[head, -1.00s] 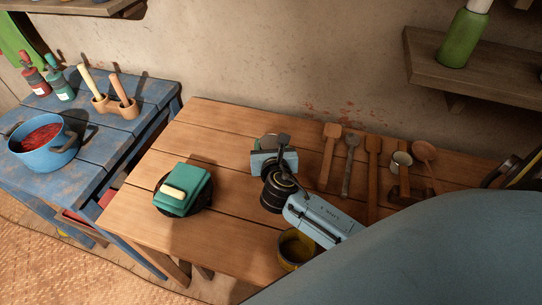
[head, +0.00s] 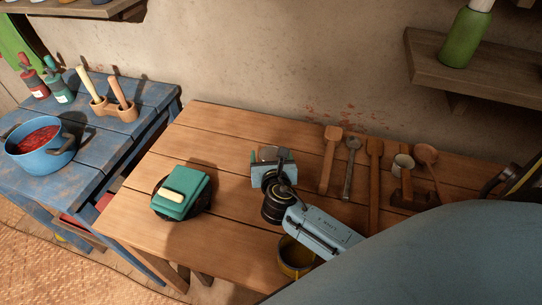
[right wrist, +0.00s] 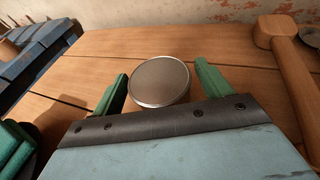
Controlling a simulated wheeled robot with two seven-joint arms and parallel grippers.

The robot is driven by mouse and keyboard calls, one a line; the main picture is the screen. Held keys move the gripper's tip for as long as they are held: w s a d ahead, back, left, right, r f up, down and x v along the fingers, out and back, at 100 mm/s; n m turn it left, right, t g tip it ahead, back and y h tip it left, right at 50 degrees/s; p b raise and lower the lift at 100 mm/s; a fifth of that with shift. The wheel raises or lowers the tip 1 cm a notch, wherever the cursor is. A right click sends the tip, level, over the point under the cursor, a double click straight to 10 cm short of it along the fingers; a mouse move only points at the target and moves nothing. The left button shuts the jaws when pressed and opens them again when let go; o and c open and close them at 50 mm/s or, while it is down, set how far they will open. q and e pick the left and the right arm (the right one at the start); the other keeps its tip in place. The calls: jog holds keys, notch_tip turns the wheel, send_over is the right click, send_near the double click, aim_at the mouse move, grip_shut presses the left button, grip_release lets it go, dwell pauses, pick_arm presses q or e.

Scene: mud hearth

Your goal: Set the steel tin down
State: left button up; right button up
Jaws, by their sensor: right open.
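The steel tin (right wrist: 160,80) is a round can with a flat grey lid. It stands upright on the wooden table (head: 231,130), between the two green fingers of my right gripper (right wrist: 161,86). In the right wrist view, a gap shows between the tin and each finger, so the gripper is open around it. In the head view the tin (head: 267,154) is partly hidden behind my right gripper (head: 269,157), and its base is hidden. My left gripper is not in view.
Wooden spoons and a mallet (head: 407,190) lie to the right of the tin. Bare table lies left of the gripper.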

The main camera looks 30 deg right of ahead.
jog(key=shift+s+a+r, duration=0.1)
jog(key=shift+r, duration=0.1)
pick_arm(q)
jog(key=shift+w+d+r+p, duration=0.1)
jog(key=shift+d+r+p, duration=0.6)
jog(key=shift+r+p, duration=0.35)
pick_arm(e)
jog(key=v, duration=1.1)
jog(key=shift+s+a, duration=0.15)
jog(key=shift+s, duration=0.15)
